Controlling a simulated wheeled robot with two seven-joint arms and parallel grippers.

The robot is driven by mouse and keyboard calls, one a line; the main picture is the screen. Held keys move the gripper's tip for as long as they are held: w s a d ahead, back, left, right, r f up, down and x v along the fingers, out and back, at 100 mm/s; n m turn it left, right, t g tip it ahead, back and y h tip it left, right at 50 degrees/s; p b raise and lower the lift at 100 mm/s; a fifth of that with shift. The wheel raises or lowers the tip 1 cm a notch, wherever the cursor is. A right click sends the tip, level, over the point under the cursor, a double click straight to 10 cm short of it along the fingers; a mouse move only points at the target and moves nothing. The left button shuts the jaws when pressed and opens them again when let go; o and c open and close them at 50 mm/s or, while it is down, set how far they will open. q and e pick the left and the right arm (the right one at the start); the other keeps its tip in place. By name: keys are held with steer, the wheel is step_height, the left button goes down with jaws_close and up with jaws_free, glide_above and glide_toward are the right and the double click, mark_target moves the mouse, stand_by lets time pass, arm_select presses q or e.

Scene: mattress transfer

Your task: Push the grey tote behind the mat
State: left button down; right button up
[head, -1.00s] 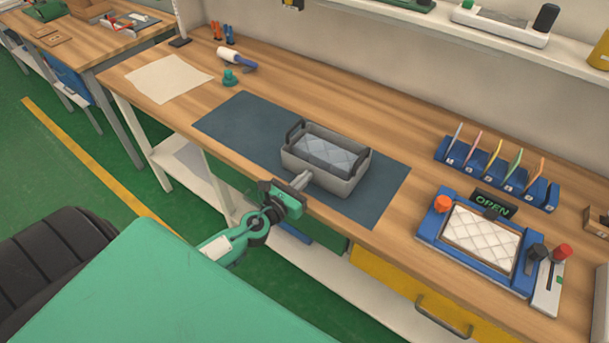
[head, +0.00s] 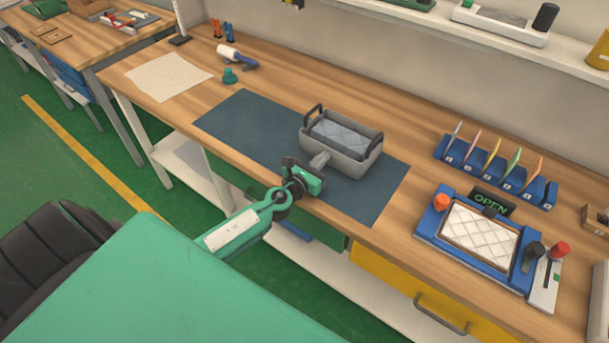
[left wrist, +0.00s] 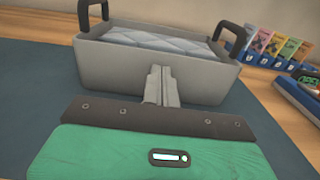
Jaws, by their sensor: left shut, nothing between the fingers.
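The grey tote (head: 357,160) has two dark upright handles and a quilted light pad (head: 341,133) inside. It stands partly on the dark blue mat (head: 240,119), with its far side over the mat's back edge. My left gripper (head: 321,158) is shut and empty, its fingertips at the tote's near wall. In the left wrist view the shut fingers (left wrist: 160,84) point at the near wall of the tote (left wrist: 210,80) and seem to touch it. My right gripper is not in view.
Bare wood lies behind the mat. A blue rack (head: 495,171) with coloured cards stands to the right. A blue fixture (head: 430,224) with a quilted pad and an OPEN sign (head: 492,204) is at the front right.

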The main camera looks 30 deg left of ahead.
arm_select(q)
steer(key=w+b, duration=0.1)
steer(key=w, duration=0.4)
steer(key=w+d+b, duration=0.1)
steer(key=w, duration=0.4)
steer(key=w+b, duration=0.1)
steer(key=w, duration=0.5)
steer(key=shift+w+d, duration=0.1)
steer(key=shift+d, duration=0.25)
